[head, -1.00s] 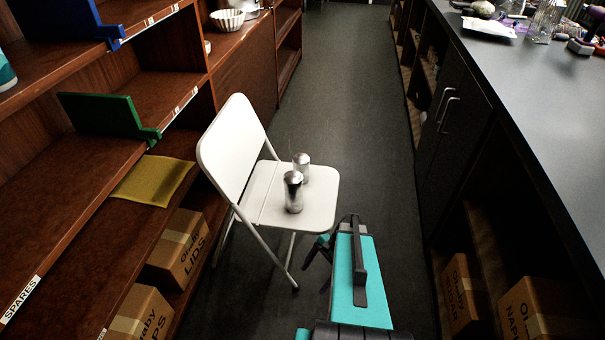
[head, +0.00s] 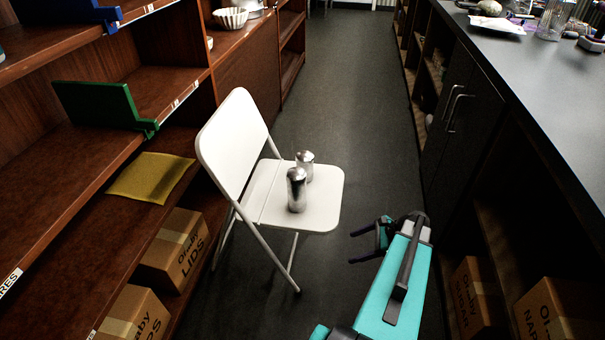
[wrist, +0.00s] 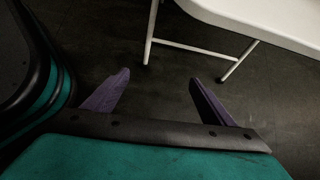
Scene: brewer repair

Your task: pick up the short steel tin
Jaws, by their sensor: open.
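Two steel tins stand upright on the seat of a white folding chair (head: 270,192). The taller tin (head: 297,190) is nearer me. The short steel tin (head: 306,160) is behind it, and its lower left part is hidden by the taller one. My gripper (head: 352,246) is open and empty, low to the right of the chair and apart from it. In the wrist view, the open fingers (wrist: 157,88) point over the dark floor, with the chair's seat edge (wrist: 265,24) and legs beyond. No tin shows in the wrist view.
Wooden shelves on the left hold a green bracket (head: 105,106), a yellow cloth (head: 152,177) and cardboard boxes (head: 174,250). A dark counter (head: 530,75) runs along the right, with boxes (head: 478,296) below. The aisle floor (head: 345,90) beyond the chair is clear.

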